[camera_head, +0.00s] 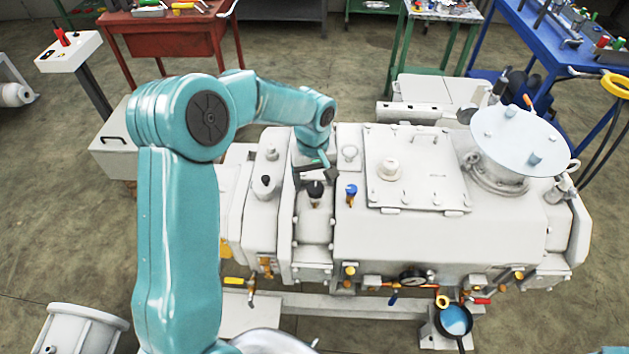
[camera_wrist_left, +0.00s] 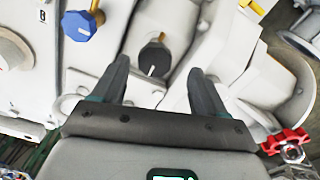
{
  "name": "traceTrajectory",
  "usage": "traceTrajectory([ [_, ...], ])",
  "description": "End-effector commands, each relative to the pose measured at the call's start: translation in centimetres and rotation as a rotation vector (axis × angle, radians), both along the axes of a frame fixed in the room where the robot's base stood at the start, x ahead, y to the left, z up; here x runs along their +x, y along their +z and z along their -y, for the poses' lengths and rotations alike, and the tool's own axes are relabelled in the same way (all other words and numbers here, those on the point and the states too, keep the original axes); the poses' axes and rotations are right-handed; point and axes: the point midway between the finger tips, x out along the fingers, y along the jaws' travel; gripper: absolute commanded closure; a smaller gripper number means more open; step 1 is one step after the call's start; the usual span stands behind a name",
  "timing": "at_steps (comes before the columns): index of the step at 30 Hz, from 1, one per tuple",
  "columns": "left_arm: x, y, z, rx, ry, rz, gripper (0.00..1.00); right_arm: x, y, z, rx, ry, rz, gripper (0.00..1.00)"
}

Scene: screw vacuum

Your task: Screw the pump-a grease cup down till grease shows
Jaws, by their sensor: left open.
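A dark round cap with a white mark (camera_head: 315,188) stands on the white pump housing (camera_head: 313,230), left of a blue cap (camera_head: 351,190). In the left wrist view the dark cap (camera_wrist_left: 154,59) lies between and beyond my fingertips, with the blue cap (camera_wrist_left: 80,26) up and left. No label tells which cap is the pump-a grease cup. My left gripper (camera_head: 314,168) is just behind the dark cap; its fingers (camera_wrist_left: 160,69) are apart, with nothing held. No grease is visible. My right gripper is not in view.
Another black-topped fitting (camera_head: 265,184) stands to the left. A flat lid plate (camera_head: 415,165) and a round pale cover (camera_head: 520,140) lie to the right. A red handwheel (camera_wrist_left: 288,143) shows at lower right in the wrist view. A gauge (camera_head: 412,277) and valves line the front.

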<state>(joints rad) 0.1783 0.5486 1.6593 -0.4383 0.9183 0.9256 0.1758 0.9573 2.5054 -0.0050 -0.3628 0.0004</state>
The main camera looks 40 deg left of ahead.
Motion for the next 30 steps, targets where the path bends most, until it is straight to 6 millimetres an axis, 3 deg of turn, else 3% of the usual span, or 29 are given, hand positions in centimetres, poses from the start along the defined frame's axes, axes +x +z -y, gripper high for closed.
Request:
traceTrajectory([
  [6,0.2,-2.4,0.1,0.0,-0.001,-0.001,0.27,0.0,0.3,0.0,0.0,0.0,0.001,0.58],
  [15,0.4,-2.7,0.1,0.0,-0.001,0.001,0.27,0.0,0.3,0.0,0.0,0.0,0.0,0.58],
  [16,0.4,-2.7,0.1,0.0,-0.001,0.001,0.31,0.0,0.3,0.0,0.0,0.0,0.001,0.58],
  [21,0.4,-2.7,0.1,-0.001,-0.001,0.002,0.83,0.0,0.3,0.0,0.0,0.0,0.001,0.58],
  [30,0.4,-2.7,0.1,0.0,-0.005,0.001,0.83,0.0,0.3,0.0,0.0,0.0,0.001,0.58],
])
